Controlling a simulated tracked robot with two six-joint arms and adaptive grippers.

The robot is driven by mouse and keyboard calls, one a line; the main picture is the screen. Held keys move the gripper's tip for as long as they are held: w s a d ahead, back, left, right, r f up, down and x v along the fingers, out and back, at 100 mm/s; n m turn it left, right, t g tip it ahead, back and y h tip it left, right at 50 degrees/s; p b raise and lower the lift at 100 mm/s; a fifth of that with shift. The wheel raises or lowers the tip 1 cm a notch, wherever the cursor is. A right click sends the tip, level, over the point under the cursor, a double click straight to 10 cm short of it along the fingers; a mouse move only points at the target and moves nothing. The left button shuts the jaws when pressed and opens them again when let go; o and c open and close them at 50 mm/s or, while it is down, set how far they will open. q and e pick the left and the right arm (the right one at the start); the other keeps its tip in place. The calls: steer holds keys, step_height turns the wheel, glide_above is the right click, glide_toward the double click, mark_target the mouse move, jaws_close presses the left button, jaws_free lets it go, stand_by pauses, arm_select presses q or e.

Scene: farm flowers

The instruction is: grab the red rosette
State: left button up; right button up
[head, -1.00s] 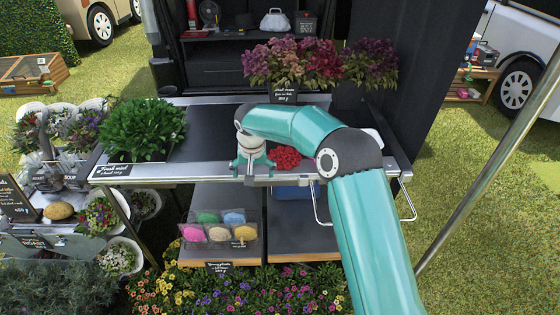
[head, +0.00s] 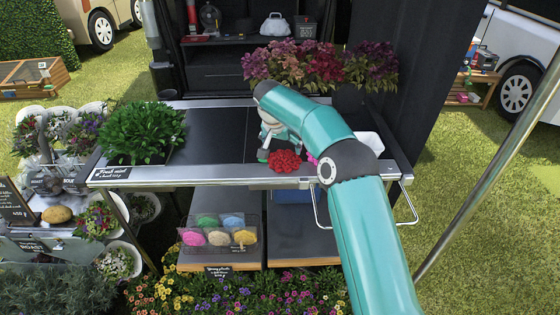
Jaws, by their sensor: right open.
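The red rosette (head: 284,162) lies near the front edge of the dark table top (head: 215,145), right of its middle. My right gripper (head: 265,155) hangs over the table just left of and behind the rosette. Its jaws are open, and a green fingertip shows close beside the rosette's left side. I cannot tell whether it touches. My arm hides the table behind and to the right of the rosette. My left gripper is not in view.
A bit of pink (head: 312,159) shows right of the rosette, partly hidden by my arm. Leafy mint (head: 143,130) fills the table's left end. Purple and red flowers (head: 320,65) stand at the back right. The table's middle is clear.

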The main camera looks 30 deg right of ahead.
mark_target(284, 154)
steer(key=shift+p+x, duration=0.65)
steer(key=shift+x, duration=2.45)
steer(key=shift+w, duration=0.15)
steer(key=c, duration=1)
